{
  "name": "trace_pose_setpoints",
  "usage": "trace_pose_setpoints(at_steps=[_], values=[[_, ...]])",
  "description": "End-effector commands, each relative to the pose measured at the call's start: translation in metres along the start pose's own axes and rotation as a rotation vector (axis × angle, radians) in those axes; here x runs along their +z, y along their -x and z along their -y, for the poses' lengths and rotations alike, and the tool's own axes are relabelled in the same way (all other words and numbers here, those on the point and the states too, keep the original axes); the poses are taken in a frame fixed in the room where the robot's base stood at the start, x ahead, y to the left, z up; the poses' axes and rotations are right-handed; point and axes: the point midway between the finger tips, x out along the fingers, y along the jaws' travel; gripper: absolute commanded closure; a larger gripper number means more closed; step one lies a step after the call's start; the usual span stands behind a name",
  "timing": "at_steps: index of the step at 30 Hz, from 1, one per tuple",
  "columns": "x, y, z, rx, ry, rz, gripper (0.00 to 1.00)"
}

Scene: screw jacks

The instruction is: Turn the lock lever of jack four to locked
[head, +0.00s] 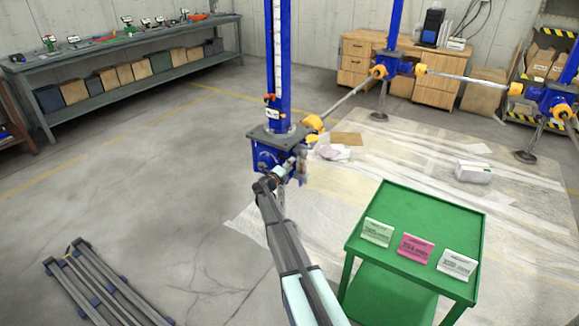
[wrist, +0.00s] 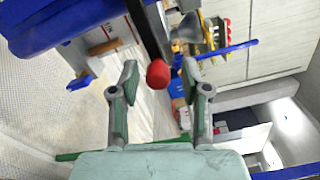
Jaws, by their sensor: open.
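The nearest blue jack (head: 268,158) stands at the middle of the head view, with a tall blue post above it. I cannot read which number it bears. My gripper (head: 290,170) is at this jack's near lower side, small and partly merged with it in the picture. In the wrist view my gripper (wrist: 160,70) is open, with one finger on each side of a round red knob (wrist: 158,74). The knob is at the end of a dark bar (wrist: 147,25), seemingly the lock lever. Neither finger visibly touches the knob. The lever's pivot is not clear.
A green cart (head: 408,205) with three small signs stands at the right front. Orange-ended shafts (head: 350,100) link the jack to others behind. Plastic sheeting covers the floor at right; a folded rail frame (head: 100,285) lies at left front.

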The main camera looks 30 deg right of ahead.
Motion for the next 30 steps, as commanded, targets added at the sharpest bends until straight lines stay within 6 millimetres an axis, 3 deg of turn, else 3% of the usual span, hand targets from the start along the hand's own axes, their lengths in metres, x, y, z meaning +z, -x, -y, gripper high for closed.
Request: trace_pose_setpoints(at_steps=[8,21,30], values=[[-0.001,0.026,0.001,0.0,0.0,0.0,0.53],[-0.001,0.104,0.001,0.001,0.0,0.001,0.53],[-0.001,0.12,0.0,-0.001,0.0,-0.001,0.53]])
